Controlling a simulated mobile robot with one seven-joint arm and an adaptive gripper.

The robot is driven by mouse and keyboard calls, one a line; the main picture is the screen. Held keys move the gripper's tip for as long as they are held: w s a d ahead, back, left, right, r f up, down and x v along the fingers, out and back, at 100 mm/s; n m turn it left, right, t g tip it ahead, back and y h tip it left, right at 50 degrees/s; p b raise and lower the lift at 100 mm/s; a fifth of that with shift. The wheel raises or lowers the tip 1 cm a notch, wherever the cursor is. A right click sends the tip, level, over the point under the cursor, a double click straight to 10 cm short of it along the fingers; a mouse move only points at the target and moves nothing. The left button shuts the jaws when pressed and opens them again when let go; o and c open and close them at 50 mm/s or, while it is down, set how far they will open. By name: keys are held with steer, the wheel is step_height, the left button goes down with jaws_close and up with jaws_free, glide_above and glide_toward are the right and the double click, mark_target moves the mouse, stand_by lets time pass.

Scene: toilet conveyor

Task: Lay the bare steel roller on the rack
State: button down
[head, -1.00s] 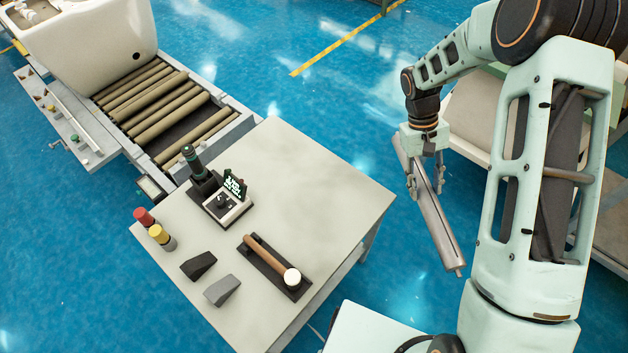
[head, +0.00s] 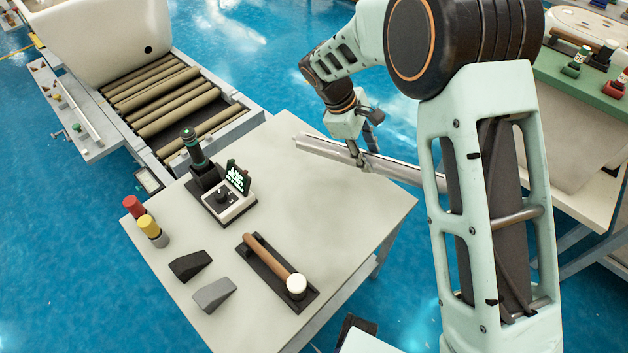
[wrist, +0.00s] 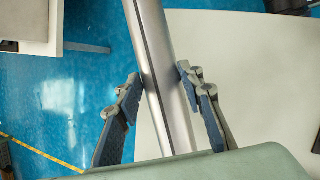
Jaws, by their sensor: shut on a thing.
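A bare steel roller (head: 320,149) is a long grey metal bar. My gripper (head: 364,161) is shut on it near its middle and holds it over the right back part of the pale table (head: 300,195) in the head view. My arm hides its right end. In the wrist view the steel roller (wrist: 163,65) runs lengthwise between the two fingers of my gripper (wrist: 160,76), with the pale table top to its right. I cannot make out for sure which thing is the rack.
On the table are a dark green tool (head: 193,150), a small display (head: 238,178), red (head: 133,206) and yellow (head: 150,226) buttons, two wedges and a mallet (head: 268,256). A conveyor (head: 165,105) with brown rollers and a white toilet is behind. A green-topped bench (head: 580,98) stands right.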

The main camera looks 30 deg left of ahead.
mark_target(330, 151)
steer(key=a+n+b, duration=0.1)
steer(key=a, duration=0.2)
steer(key=s+a+n+t+y+b, duration=0.1)
steer(key=a+n+b, duration=0.1)
steer(key=a, duration=0.1)
steer(key=s+a+n+b, duration=0.1)
steer(key=a, duration=0.2)
steer(key=shift+s+a+f+n+t, duration=0.2)
steer(key=shift+s+f+n+t, duration=0.05)
steer(key=shift+f+n+t, duration=0.15)
steer(key=shift+y, duration=0.3)
steer(key=shift+a+f+b, duration=0.15)
steer(key=shift+f+b, duration=1.15)
steer(key=shift+f, duration=3.55)
steer(key=shift+f, duration=0.1)
steer(key=c, duration=1.6)
jaws_free()
steer(key=shift+s+f, duration=0.1)
steer(key=shift+s, duration=0.05)
steer(key=o, duration=0.3)
steer(key=shift+r, duration=0.2)
steer(key=p+v, duration=0.2)
steer(key=v, duration=1)
steer(key=shift+o, duration=0.2)
